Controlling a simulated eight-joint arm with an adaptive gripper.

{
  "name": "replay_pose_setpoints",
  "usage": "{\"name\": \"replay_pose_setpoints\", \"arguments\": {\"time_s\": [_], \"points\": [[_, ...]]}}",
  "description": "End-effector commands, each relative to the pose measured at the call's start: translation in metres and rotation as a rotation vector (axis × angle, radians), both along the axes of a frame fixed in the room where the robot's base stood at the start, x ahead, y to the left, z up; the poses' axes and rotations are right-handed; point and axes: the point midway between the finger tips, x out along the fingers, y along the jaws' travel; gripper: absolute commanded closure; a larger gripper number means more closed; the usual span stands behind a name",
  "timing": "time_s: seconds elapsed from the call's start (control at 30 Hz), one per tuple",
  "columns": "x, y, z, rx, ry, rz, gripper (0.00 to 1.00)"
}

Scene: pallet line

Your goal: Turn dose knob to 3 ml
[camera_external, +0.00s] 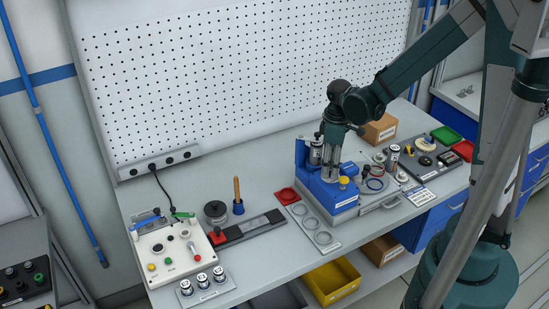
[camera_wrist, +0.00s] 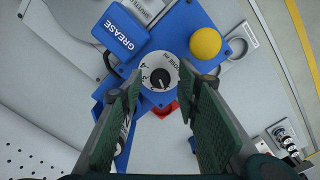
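The dose knob (camera_wrist: 160,78) is a small black knob with a pale mark, set in a round white dial (camera_wrist: 158,66) with printed lettering and digits. Which digit its mark points to is too small to tell. The dial sits on a blue grease unit (camera_wrist: 124,32), which stands on the bench in the external view (camera_external: 334,191). My gripper (camera_wrist: 160,84) points down over the unit. Its two green fingers are apart, one on either side of the knob, with nothing between them. In the external view my gripper (camera_external: 331,172) hides the knob.
A yellow ball-shaped knob (camera_wrist: 205,43) stands close beside the dial. A grey plate with ring-shaped recesses (camera_external: 314,231) lies in front of the unit. A control box (camera_external: 174,251) stands at left. Several small parts and a red tray (camera_external: 464,150) lie at right.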

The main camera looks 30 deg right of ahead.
Motion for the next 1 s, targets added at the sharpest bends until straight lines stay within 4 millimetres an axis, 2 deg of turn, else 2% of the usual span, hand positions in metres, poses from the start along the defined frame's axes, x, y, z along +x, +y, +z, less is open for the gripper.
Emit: {"name": "replay_pose_setpoints", "arguments": {"time_s": [0.37,0.6,1.0], "points": [[-0.0004,-0.0001,-0.0025,0.000,0.000,0.000,0.68],[-0.0002,-0.0001,-0.0024,0.000,0.000,0.000,0.95],[-0.0001,0.0001,-0.0029,0.000,0.000,-0.037,0.95]]}}
